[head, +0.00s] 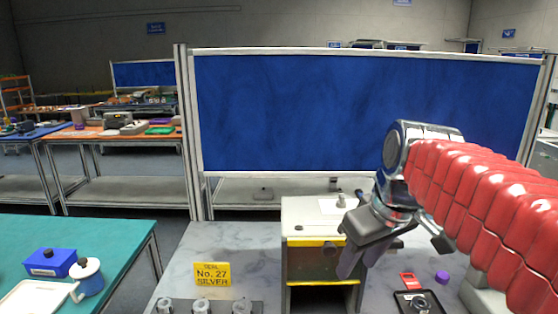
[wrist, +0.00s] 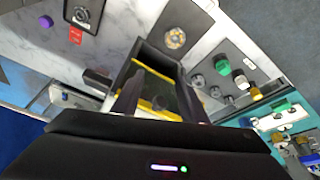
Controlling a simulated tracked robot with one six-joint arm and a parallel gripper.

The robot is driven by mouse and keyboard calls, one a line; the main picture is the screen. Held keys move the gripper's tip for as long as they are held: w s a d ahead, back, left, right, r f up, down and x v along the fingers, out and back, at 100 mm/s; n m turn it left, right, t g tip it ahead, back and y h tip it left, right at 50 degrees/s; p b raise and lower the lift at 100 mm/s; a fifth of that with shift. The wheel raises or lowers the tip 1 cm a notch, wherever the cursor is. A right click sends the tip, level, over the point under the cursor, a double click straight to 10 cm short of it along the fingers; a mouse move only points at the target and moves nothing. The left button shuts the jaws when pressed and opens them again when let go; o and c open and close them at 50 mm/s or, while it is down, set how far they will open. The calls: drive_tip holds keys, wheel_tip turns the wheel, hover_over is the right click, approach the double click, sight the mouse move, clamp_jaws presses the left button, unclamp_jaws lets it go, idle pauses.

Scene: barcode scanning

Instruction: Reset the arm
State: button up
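My gripper (head: 358,256) hangs at the end of my red-sleeved arm (head: 480,195), which reaches in from the right in the head view. It is over the right part of a box-like station with yellow edges (head: 300,262), and its fingers point down. In the wrist view my gripper (wrist: 158,92) shows its two dark fingers spread apart with nothing seen between them. The open dark housing of the station (wrist: 150,52) with its yellow strips lies beyond the fingers. The fingertips are partly dark and hard to make out.
A yellow sign reading "No. 27 SILVER" (head: 212,274) stands on the grey table near several small silver parts (head: 201,305). A red card (head: 411,281), a purple cap (head: 442,277) and a black device (head: 431,300) lie right. A blue panel (head: 320,112) stands behind.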

drive_tip(key=s+d+f+m+t+h, duration=0.1)
drive_tip(key=s+f+m, duration=0.4)
drive_tip(key=s+f, duration=0.7)
drive_tip(key=shift+s+t, duration=0.25)
drive_tip(key=shift+t, duration=0.05)
